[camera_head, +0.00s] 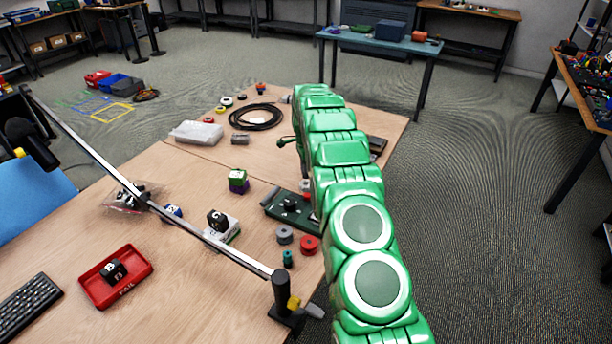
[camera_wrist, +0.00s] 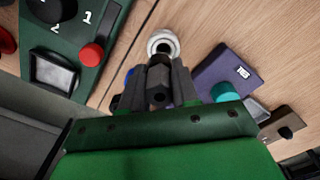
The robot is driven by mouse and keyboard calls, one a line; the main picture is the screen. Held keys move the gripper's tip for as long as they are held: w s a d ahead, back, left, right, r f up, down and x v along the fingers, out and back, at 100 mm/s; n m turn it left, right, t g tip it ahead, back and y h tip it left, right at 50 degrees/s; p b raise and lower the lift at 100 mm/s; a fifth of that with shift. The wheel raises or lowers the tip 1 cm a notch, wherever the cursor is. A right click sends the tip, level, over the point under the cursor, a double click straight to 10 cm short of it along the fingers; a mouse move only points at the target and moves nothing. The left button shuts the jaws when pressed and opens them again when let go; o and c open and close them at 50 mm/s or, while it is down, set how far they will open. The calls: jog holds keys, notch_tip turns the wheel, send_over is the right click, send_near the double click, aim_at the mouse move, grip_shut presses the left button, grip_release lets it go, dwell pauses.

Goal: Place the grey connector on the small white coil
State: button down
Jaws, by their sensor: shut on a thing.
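In the wrist view my gripper (camera_wrist: 157,82) is shut on a dark grey piece (camera_wrist: 159,97), which I take to be the grey connector. The fingers hide much of it. A small white ring-shaped thing (camera_wrist: 163,36), likely the small white coil, lies on the wooden table just beyond the fingertips. The held piece overlaps its near edge in the picture; I cannot tell whether they touch. In the head view my green arm reaches over the table's right side and my gripper cannot be made out.
A purple box (camera_wrist: 240,65) and a teal round piece (camera_wrist: 224,92) are right of my gripper. A green panel (camera_wrist: 84,72) with a red button lies left. In the head view a black cable coil (camera_head: 256,116) and red tray (camera_head: 99,290) are on the table.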

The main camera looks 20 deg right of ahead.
jog(key=shift+w+f, duration=0.2)
jog(key=shift+f, duration=1.55)
jog(key=shift+f, duration=0.2)
jog(key=c, duration=0.8)
grip_release()
jog(key=shift+c, duration=0.2)
jog(key=shift+r, duration=0.1)
